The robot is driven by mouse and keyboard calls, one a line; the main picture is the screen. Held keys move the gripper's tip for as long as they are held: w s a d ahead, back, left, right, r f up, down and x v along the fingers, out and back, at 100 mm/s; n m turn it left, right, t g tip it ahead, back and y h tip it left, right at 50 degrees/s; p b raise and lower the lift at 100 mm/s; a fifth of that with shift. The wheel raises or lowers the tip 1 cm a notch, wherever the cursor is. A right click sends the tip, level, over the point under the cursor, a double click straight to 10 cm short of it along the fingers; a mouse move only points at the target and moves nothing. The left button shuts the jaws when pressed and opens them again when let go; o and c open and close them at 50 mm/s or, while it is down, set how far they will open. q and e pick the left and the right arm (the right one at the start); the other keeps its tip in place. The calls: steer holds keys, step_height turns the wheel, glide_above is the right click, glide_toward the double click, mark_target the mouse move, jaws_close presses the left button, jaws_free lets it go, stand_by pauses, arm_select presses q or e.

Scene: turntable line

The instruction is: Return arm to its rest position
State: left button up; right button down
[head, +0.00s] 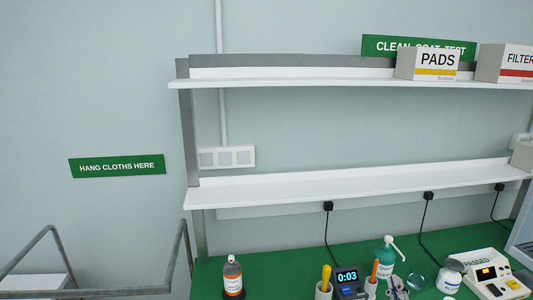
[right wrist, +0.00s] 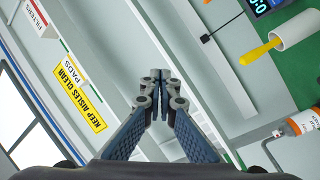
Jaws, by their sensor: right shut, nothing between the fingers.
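My right gripper (right wrist: 160,76) shows in the right wrist view. Its two dark fingers meet at the tips, and nothing shows between them. It points toward the shelf and wall, clear of any object, as far as this view shows. In the head view I make out neither gripper and no arm. My left gripper is in neither view.
A green bench top (head: 290,262) carries a capped bottle (head: 233,277), a timer (head: 347,282), a green pump bottle (head: 385,258) and a device reading PASSED (head: 492,277). Above are a lower shelf (head: 340,186) and an upper shelf holding a PADS box (head: 430,63). A metal rail (head: 183,245) stands left.

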steer(key=s+d+f+m+g+h, duration=0.25)
steer(key=s+f+m+g, duration=0.3)
steer(key=f, duration=0.45)
steer(key=s+a+f+g+y, duration=0.3)
steer(key=s+a+f+g, duration=0.3)
steer(key=s, duration=0.5)
steer(key=s+a+f+g+y, duration=0.3)
steer(key=s+a+f+g, duration=0.15)
steer(key=s+f, duration=0.5)
steer(key=s+f+b, duration=0.3)
steer(key=f+b, duration=0.1)
steer(key=f, duration=2.6)
steer(key=s+d+f+g+b, duration=0.1)
steer(key=s+d+f+b, duration=0.2)
steer(key=s+f, duration=1.3)
steer(key=shift+s+f+g, duration=0.3)
steer(key=shift+s+f, duration=0.1)
steer(key=shift+f, duration=0.35)
